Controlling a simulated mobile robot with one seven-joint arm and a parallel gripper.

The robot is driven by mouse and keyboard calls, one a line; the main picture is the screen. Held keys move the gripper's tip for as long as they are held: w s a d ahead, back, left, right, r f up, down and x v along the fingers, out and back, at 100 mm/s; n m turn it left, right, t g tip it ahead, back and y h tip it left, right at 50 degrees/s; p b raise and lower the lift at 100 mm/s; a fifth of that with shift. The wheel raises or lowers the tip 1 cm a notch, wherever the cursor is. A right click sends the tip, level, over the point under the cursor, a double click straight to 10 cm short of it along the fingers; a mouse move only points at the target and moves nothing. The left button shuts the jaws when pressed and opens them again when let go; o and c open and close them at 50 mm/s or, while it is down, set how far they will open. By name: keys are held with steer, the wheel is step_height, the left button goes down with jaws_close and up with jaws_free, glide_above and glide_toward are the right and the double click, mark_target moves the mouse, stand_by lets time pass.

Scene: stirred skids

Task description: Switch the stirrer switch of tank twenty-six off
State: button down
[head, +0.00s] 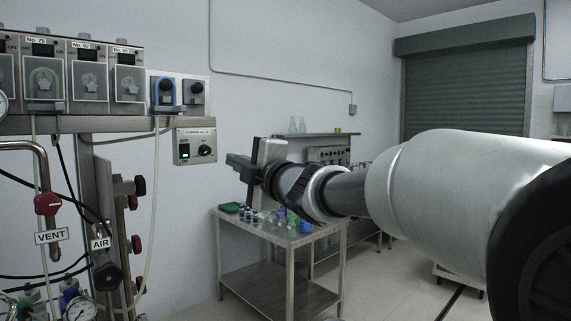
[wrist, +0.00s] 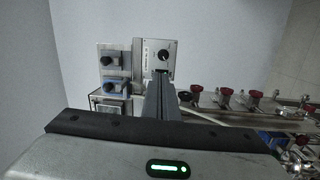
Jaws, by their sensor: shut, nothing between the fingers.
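The stirrer box (head: 195,146) is a pale panel on the wall in the head view, left of my gripper (head: 233,161). Its label is too small to read surely. It carries a rocker switch (head: 184,150) with a green glow at its lower part, and a black knob (head: 205,151) to the right. In the wrist view the box (wrist: 150,48) appears turned on its side, with the knob (wrist: 163,54) visible. My shut, empty fingers (wrist: 162,85) cover the area where the switch sits. A gap to the box seems to remain; its size is unclear.
Pump units (head: 88,80) stand on a shelf at upper left, with two small dial boxes (head: 164,91) beside them. Pipes and red-handled valves (head: 48,204) fill the left. A steel trolley (head: 290,243) with vials stands below my arm.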

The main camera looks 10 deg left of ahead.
mark_target(186, 148)
steer(key=a+n, duration=0.1)
steer(key=s+a+n+g+y, duration=0.1)
steer(key=a, duration=0.1)
steer(key=shift+a+f+y, duration=0.1)
steer(key=shift+a+y, duration=0.15)
steer(key=shift+y, duration=0.05)
steer(key=p+x, duration=0.3)
steer(key=x, duration=1.1)
